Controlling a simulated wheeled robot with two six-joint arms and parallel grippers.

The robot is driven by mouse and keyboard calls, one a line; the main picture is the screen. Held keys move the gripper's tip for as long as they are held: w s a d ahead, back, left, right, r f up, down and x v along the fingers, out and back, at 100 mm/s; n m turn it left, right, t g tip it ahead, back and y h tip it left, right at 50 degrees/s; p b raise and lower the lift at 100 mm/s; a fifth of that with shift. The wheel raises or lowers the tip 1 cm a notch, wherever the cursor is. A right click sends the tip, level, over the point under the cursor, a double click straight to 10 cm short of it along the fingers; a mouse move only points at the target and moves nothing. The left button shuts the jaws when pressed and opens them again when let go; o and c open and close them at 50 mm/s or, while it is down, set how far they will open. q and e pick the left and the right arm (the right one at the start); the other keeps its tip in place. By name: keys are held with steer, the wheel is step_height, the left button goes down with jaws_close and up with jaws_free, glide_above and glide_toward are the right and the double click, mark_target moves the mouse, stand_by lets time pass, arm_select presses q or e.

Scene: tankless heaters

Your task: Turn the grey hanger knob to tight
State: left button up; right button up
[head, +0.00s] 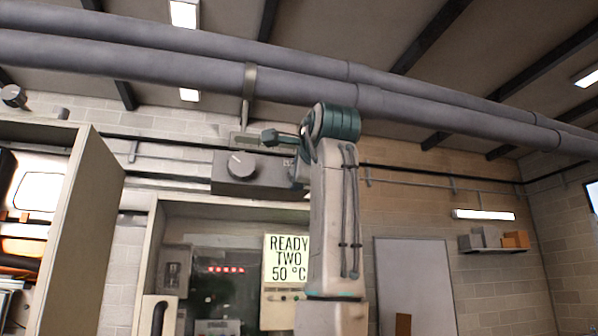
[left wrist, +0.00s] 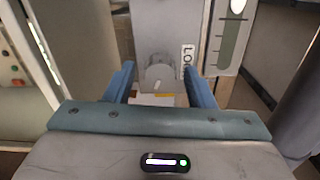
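A grey box (head: 262,174) hangs below the big pipes in the head view, with a round grey knob (head: 241,165) on its front. In the left wrist view a round grey knob (left wrist: 160,72) with a pale mark sits low on a grey panel (left wrist: 165,30). A partly hidden label starting "LO" (left wrist: 188,60) is beside it. My left gripper (left wrist: 158,82) is open, its two blue fingers apart on either side of this knob, with gaps visible. I cannot tell contact. In the head view an arm of mine covers the box's right end. My right gripper does not show.
Thick pipes (head: 180,68) run across the top, with a bracket (head: 249,95) coming down to the box. An open cabinet door (head: 85,230) stands at the left.

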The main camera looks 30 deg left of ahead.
arm_select(q)
steer(key=shift+s+d+f, duration=0.1)
steer(key=shift+s+d, duration=0.05)
steer(key=b+v, duration=0.4)
steer(key=v, duration=0.6)
steer(key=shift+s+d, duration=0.1)
steer(key=shift+s, duration=0.05)
